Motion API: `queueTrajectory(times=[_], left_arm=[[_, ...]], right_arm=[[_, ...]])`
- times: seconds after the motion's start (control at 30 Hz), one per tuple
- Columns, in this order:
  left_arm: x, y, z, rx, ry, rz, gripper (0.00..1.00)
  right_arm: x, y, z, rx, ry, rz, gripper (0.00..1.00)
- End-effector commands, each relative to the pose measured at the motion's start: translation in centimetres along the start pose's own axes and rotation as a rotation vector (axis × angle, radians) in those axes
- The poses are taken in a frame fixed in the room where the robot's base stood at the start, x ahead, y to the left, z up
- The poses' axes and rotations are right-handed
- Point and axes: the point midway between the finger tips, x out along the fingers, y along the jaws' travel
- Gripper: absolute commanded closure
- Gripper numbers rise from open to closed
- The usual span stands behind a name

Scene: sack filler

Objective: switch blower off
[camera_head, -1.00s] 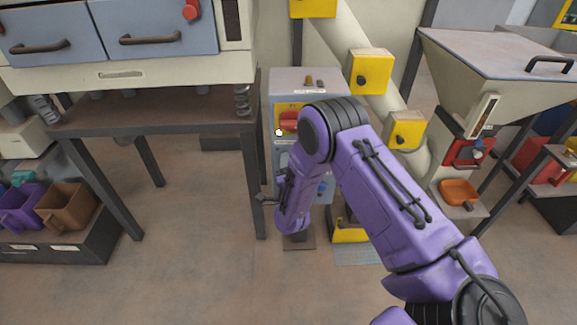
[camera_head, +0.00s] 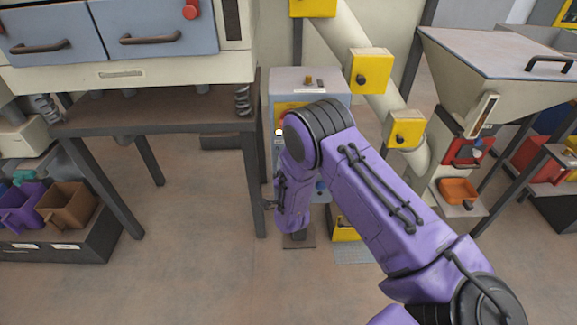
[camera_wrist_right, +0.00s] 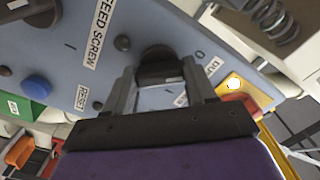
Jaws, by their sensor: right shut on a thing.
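In the right wrist view, a black round knob (camera_wrist_right: 158,72) sits on the blue-grey control panel (camera_wrist_right: 65,35). My right gripper (camera_wrist_right: 160,76) is shut on this knob, one finger on each side. A label beginning "DU" (camera_wrist_right: 212,66) is beside it, partly hidden by a finger, so I cannot read the full name. In the head view, the control box (camera_head: 312,78) stands behind my purple right arm, which hides most of its front and the gripper's fingertips. My left gripper is not in view.
The panel also has a "FEED SCREW" label (camera_wrist_right: 98,35), a blue button (camera_wrist_right: 37,87) and a red handle (camera_wrist_right: 236,101) on yellow beside a lit white lamp (camera_wrist_right: 233,84). A dark table (camera_head: 160,106) stands left of the box, and yellow-boxed pipework (camera_head: 369,70) is at right.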

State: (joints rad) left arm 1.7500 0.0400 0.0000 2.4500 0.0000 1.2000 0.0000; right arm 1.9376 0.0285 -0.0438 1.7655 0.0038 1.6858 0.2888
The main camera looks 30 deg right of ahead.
Motion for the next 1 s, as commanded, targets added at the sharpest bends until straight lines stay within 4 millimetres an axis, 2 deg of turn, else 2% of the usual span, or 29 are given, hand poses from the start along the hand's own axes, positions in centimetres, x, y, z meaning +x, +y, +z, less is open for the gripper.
queueTrajectory(times=[0.13,0.17,0.23,0.57,0.67,0.9,1.0], left_arm=[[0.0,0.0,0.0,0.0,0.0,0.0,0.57],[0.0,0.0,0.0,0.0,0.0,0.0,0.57],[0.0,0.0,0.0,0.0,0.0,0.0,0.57],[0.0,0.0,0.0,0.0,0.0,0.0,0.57],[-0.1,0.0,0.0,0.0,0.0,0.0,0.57],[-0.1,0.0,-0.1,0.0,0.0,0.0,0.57],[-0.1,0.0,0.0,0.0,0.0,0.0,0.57]], right_arm=[[0.0,0.0,0.0,-0.003,-0.001,0.0,0.75],[0.0,0.0,0.0,-0.003,-0.001,0.0,0.41],[0.0,0.0,0.0,-0.003,-0.001,0.0,0.19],[-0.4,0.0,0.1,-0.002,-0.002,0.0,0.19],[-1.8,0.0,0.1,-0.002,-0.004,0.0,0.19],[-7.6,0.0,0.1,-0.004,-0.006,0.0,0.19],[-9.3,0.0,0.1,-0.003,-0.003,-0.001,0.19]])
